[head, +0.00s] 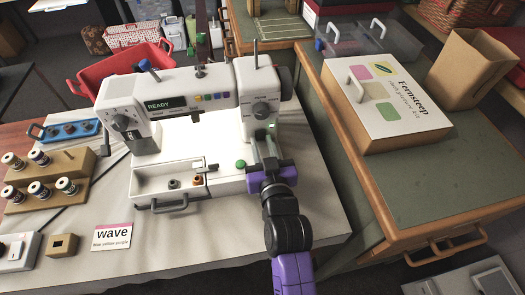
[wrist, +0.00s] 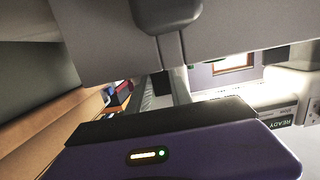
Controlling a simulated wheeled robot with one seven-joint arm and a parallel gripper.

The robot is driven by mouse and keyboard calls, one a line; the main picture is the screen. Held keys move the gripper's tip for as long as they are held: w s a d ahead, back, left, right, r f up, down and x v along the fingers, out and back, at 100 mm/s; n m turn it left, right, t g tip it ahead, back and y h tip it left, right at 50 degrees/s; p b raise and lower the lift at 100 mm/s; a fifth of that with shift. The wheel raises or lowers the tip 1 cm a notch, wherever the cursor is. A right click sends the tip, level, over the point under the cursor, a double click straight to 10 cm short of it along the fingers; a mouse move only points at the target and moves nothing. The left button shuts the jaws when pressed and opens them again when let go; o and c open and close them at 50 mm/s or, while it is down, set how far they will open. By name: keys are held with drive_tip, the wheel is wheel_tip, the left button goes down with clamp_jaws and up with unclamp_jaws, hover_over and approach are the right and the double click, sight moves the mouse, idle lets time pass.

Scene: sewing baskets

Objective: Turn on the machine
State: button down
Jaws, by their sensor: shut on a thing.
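The white sewing machine (head: 212,85) stands on the pale cloth-covered table, and its screen (head: 172,103) reads READY. A round dial (head: 262,109) is on its right column, with a small green light (head: 271,126) glowing below it. My gripper (head: 265,143) is at the lower front of that column, just under the light. In the wrist view my gripper (wrist: 165,88) is shut on a small dark part (wrist: 163,79) close against the grey machine body. The fingers hide most of that part in the head view. A round green button (head: 240,163) is on the base, left of my gripper.
Thread spools on a wooden stand (head: 50,178), a blue tray (head: 72,131) and a "wave" card (head: 112,237) lie to the left. A red basket (head: 125,70) is behind the machine.

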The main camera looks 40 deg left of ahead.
idle(0.4)
drive_tip(key=c, duration=1.2)
unclamp_jaws()
drive_tip(key=shift+o, duration=0.2)
drive_tip(key=shift+s+d, duration=0.1)
drive_tip(key=v, duration=0.6)
drive_tip(key=shift+s+d, duration=0.55)
drive_tip(key=shift+r, duration=0.1)
